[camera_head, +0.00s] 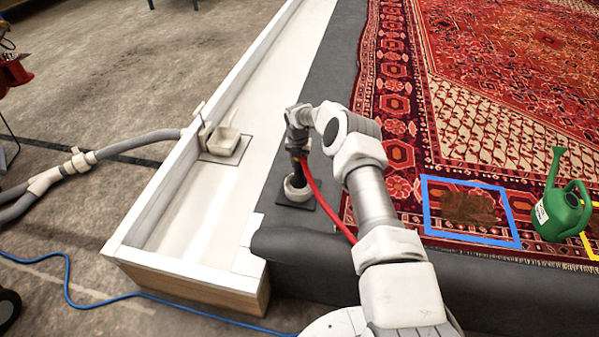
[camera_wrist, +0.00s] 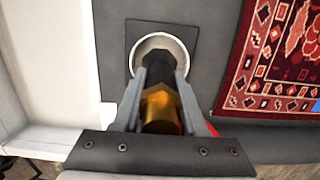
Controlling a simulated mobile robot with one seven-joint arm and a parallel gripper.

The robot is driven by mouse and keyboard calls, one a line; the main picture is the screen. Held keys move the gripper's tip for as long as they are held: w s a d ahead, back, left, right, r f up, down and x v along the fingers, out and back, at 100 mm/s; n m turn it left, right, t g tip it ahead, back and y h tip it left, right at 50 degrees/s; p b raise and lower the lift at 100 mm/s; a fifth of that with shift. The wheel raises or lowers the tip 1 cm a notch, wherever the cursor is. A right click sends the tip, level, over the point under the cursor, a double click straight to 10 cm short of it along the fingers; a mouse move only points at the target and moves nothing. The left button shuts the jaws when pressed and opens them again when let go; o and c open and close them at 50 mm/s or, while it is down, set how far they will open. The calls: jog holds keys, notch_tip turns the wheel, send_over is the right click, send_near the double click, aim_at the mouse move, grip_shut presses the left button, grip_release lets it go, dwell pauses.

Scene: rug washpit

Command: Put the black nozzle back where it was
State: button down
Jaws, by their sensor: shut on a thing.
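My gripper (camera_wrist: 160,82) is shut on the black nozzle (camera_wrist: 157,68), which has a brass-coloured body behind its dark tip. In the wrist view the nozzle points into the opening of a round white holder (camera_wrist: 143,50) on a dark square plate. In the head view my gripper (camera_head: 298,160) hangs straight above that holder (camera_head: 297,194), on the grey strip. The nozzle's tip overlaps the holder's opening; I cannot tell how deep it sits or whether it touches. A red hose (camera_head: 323,195) runs from near my gripper back along my arm.
A white-walled trough (camera_head: 205,200) lies left, with a pale fitting (camera_head: 224,142) and grey hose (camera_head: 135,143). A patterned red rug (camera_head: 480,90) lies right, with a blue frame (camera_head: 428,208) around a brown stain and a green watering can (camera_head: 560,208). Grey strip (camera_head: 325,95) beyond is clear.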

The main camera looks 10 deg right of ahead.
aim_at(299, 171)
jog(key=shift+f+b, duration=0.75)
jog(key=shift+f, duration=1.15)
jog(key=shift+f, duration=0.1)
jog(key=shift+f, duration=0.1)
jog(key=shift+c, duration=2.3)
grip_release()
